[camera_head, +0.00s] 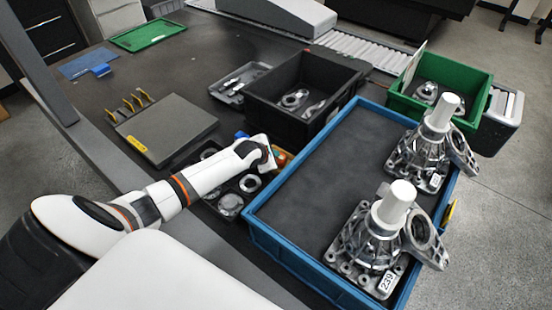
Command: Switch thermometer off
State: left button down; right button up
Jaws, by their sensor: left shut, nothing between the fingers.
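A small blue item (241,135) shows behind the wrist. I cannot tell whether either is the thermometer; no display or switch can be made out. My right gripper is not in view.
The blue crate (258,229) holds two metal housings (369,247) (419,160) with white cylinders. A black bin (265,103), a green bin (478,75) and a roller conveyor (352,46) are behind. A grey plate (180,125) lies left.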

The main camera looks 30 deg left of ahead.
pick_arm(q)
jog(key=shift+f, duration=0.1)
dwell(0.3)
jog(key=shift+f, duration=0.35)
jog(key=shift+f, duration=0.2)
dwell(0.5)
jog(key=shift+r+p, duration=0.65)
jog(key=shift+p, duration=0.2)
notch_tip(320, 180, up, 6)
jog(key=p, duration=0.7)
